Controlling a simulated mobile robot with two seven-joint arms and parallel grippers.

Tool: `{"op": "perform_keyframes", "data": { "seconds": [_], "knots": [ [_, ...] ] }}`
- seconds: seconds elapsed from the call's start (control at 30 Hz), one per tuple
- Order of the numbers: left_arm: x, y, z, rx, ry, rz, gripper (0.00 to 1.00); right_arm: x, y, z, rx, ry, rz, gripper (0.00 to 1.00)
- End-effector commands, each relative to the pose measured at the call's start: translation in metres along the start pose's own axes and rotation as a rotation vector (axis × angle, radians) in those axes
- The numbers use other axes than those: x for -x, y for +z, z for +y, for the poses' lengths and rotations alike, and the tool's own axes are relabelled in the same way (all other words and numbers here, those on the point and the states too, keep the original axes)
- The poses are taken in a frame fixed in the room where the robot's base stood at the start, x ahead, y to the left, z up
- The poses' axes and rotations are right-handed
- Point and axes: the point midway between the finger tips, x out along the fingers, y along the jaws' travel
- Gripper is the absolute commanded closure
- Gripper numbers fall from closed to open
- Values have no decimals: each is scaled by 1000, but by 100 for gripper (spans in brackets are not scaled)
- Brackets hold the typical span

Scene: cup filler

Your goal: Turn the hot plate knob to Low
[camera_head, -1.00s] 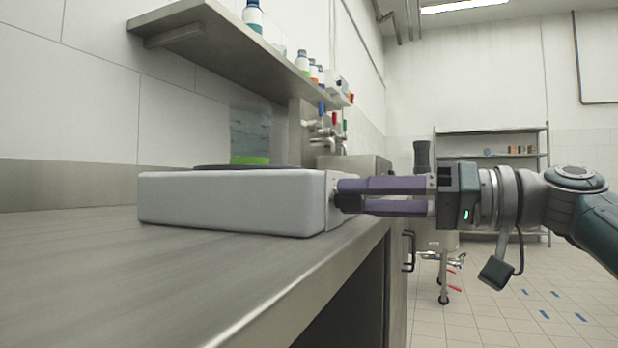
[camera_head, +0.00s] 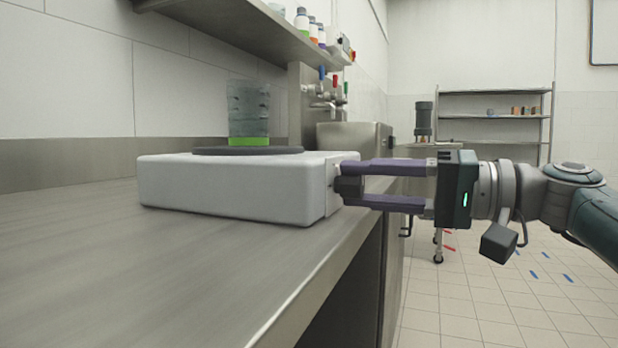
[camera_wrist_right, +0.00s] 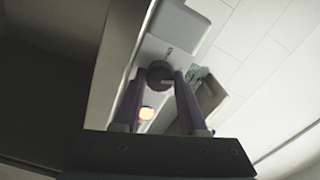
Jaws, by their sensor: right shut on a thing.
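The hot plate (camera_head: 235,190) is a white box with a dark round top plate (camera_head: 205,151), standing on the steel counter. Its dark knob (camera_head: 349,187) is on the right-hand end face. My right gripper (camera_head: 352,184) reaches in from the right, its purple fingers shut on the knob, one above and one below in the head view. In the right wrist view the round knob (camera_wrist_right: 160,73) sits between the fingertips, with a light mark on it. The knob's setting labels cannot be read. My left gripper is not in view.
A clear container with a green bottom (camera_head: 248,125) stands on the hot plate. A shelf (camera_head: 235,30) with bottles hangs above, and coloured taps (camera_head: 330,90) are behind. The counter's front edge (camera_head: 315,290) runs below my right arm. The near counter (camera_head: 110,270) is clear.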

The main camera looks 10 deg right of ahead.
Motion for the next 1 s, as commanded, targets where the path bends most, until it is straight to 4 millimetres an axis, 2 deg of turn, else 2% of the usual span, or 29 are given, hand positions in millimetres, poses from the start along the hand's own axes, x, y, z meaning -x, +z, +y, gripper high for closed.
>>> {"op": "perform_keyframes", "data": {
  "seconds": [0.4,0.43,0.67,1.0],
  "knots": [
    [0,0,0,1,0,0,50,0,0,0,-6,-1,1,100],
    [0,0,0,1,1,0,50,0,0,0,-5,-1,1,55],
    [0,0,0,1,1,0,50,0,0,0,-5,-1,0,29],
    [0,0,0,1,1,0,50,0,0,1,-5,2,0,29]
  ]
}}
